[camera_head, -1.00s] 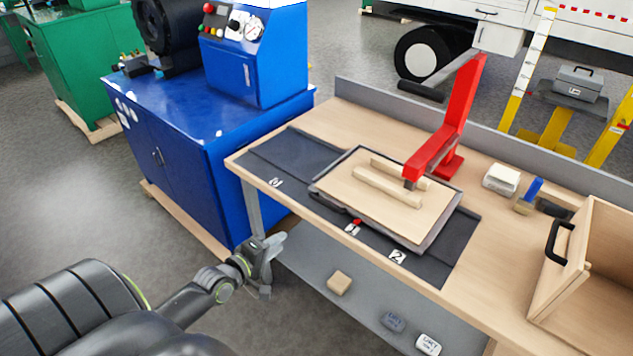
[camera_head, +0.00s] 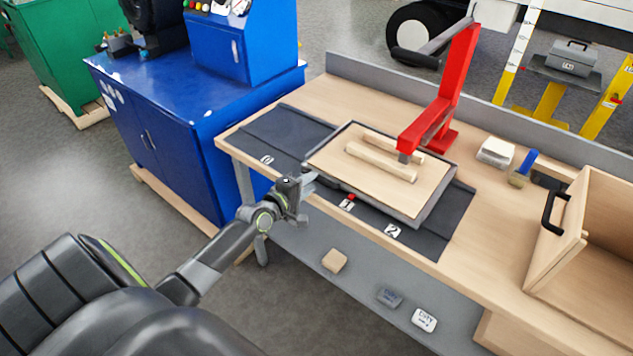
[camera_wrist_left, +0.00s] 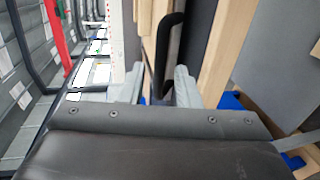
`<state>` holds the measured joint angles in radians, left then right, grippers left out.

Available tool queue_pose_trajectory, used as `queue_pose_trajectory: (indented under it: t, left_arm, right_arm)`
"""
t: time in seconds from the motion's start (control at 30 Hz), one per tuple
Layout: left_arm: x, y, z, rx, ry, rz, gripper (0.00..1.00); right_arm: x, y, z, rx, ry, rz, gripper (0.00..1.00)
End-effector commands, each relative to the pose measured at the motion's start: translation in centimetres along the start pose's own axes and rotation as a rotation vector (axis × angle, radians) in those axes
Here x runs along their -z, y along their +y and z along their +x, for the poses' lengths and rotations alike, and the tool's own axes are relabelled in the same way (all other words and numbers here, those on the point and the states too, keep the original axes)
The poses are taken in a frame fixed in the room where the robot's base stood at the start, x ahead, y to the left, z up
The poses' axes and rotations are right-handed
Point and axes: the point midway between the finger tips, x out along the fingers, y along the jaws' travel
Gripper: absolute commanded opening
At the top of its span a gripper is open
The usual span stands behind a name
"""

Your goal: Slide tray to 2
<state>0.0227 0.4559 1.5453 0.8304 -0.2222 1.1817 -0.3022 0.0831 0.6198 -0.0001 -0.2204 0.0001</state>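The tray (camera_head: 330,160) has a wood-coloured floor, a dark rim and two wooden rails. It lies on the dark mat (camera_head: 290,133), its front edge behind labels 1 (camera_head: 347,204) and 2 (camera_head: 392,230). A red mark shows beside label 1. My left gripper (camera_head: 306,184) is at the tray's front left, by its black handle, which the gripper partly hides in the head view. In the left wrist view a black bar, apparently that handle (camera_wrist_left: 165,50), runs between the open fingers (camera_wrist_left: 155,85); contact cannot be told. My right gripper is not in view.
A red press arm (camera_head: 440,105) reaches over the tray. An open wooden box (camera_head: 555,240) with a black handle stands at the right, near a white block (camera_head: 496,152) and a brush (camera_head: 522,170). Label 0 (camera_head: 267,160) marks clear mat on the left.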

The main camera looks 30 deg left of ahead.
Motion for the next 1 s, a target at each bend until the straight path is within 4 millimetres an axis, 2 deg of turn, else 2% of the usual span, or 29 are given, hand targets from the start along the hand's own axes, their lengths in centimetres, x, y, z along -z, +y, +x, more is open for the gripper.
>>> queue_pose_trajectory:
  t: [0.1,0.23,0.63,0.67,0.87,1.0]
  left_arm:
    - [0.0,-0.1,2.0,-0.002,0.000,0.000,0.30]
    - [0.0,-0.1,3.3,-0.001,0.000,-0.001,0.30]
    - [0.0,0.0,4.0,0.000,0.000,0.000,0.30]
    - [0.0,0.0,4.0,0.000,0.000,0.000,0.28]
    - [0.0,0.0,3.9,0.000,0.000,0.000,0.02]
    - [0.0,0.0,3.9,0.000,0.000,0.000,0.00]
  right_arm:
    - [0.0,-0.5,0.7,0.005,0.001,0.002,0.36]
    - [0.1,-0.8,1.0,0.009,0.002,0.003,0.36]
    - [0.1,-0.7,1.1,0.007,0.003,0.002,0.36]
    - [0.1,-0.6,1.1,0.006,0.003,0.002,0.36]
    - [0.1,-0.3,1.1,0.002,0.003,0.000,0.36]
    - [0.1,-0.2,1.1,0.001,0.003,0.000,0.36]
